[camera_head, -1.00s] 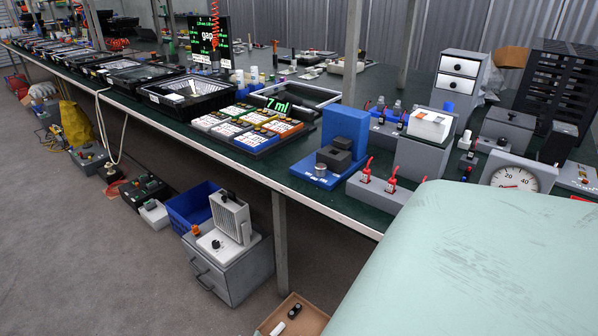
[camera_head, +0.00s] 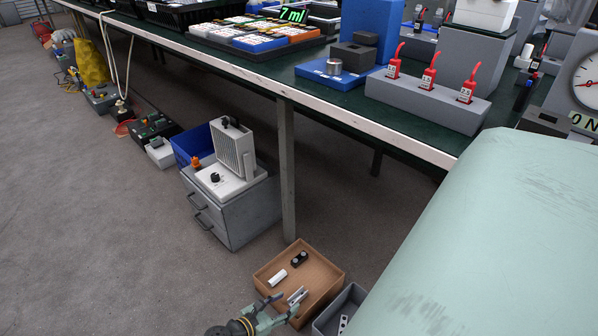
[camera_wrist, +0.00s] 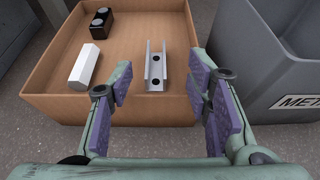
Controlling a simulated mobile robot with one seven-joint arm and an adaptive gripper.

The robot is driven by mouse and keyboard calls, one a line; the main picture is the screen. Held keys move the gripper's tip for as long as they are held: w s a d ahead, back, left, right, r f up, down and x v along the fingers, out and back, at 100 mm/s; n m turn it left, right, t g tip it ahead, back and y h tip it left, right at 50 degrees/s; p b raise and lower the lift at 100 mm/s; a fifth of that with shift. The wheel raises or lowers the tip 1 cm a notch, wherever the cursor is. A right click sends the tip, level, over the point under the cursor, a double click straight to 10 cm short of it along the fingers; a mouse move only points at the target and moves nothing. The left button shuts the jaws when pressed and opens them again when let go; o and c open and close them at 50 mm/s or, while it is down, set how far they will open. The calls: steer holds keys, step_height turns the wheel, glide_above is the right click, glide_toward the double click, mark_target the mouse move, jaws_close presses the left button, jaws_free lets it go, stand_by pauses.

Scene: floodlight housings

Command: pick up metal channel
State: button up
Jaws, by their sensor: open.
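The metal channel (camera_wrist: 155,68) is a silvery U-shaped piece with dark holes, lying in a brown cardboard box (camera_wrist: 40,92). In the head view the channel (camera_head: 298,295) lies near the front edge of that box (camera_head: 325,272). My gripper (camera_wrist: 160,98) is open and empty, its purple-padded fingers spread at the near side of the box, one on each side of the channel's near end in the picture. My gripper also shows in the head view (camera_head: 280,311), at the box's near edge. I cannot tell how high it is above the channel.
A white block (camera_wrist: 85,67) and a black part (camera_wrist: 102,22) share the box, left of the channel. A grey bin (camera_wrist: 262,50) with a label stands close on the right. A grey drawer cabinet (camera_head: 235,212) and a table leg (camera_head: 287,165) stand behind.

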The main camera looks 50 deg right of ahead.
mark_target(297, 295)
steer(key=shift+w+b+x, duration=0.15)
steer(key=shift+b+x, duration=0.2)
steer(key=shift+x, duration=1.4)
steer(key=shift+w+b+x, duration=0.15)
steer(key=shift+b+x, duration=0.15)
steer(key=shift+x, duration=1.4)
steer(key=shift+f, duration=0.15)
steer(key=shift+c, duration=0.2)
jaws_close()
